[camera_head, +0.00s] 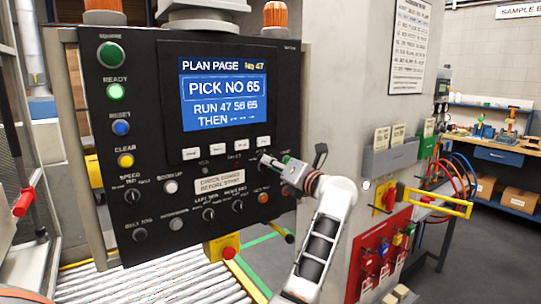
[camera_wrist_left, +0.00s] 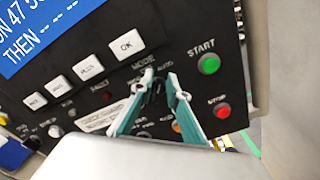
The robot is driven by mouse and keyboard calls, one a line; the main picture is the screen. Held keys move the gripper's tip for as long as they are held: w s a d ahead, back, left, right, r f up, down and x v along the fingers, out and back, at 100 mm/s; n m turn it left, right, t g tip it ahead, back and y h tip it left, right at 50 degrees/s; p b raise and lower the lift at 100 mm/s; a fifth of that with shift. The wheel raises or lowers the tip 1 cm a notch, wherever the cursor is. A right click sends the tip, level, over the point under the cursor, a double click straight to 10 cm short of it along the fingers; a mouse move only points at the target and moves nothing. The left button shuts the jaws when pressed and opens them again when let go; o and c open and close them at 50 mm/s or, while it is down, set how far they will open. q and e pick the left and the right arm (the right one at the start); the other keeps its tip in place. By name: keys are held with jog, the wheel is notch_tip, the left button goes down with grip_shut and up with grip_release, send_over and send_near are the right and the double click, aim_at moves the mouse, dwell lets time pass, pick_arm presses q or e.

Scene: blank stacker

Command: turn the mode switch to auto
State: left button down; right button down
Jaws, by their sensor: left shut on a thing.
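The mode switch (camera_wrist_left: 158,88) is a dark knob on the black control panel (camera_head: 140,75), under the label MODE in the left wrist view. My left gripper (camera_head: 268,161) is at the panel, below and right of the screen. In the left wrist view its teal fingers (camera_wrist_left: 159,80) stand on either side of the knob and are shut on it. The fingers hide much of the knob, and I cannot tell which setting it points to. In the head view the gripper covers the switch. My right gripper is not in view.
The screen (camera_head: 225,90) reads PICK NO 65. A white OK key (camera_wrist_left: 126,44), a green START button (camera_wrist_left: 208,64) and a red STOP button (camera_wrist_left: 222,110) are close to the fingers. A roller conveyor (camera_head: 150,280) runs below the panel. A grey pillar (camera_head: 345,90) stands right.

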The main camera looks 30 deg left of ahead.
pick_arm(q)
jog(key=shift+f+m+p, duration=0.2)
jog(key=shift+m+p, duration=0.4)
jog(key=shift+m, duration=0.2)
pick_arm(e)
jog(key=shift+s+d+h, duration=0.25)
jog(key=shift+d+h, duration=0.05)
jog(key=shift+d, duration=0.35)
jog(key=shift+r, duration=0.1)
pick_arm(q)
jog(key=c, duration=2.2)
grip_release()
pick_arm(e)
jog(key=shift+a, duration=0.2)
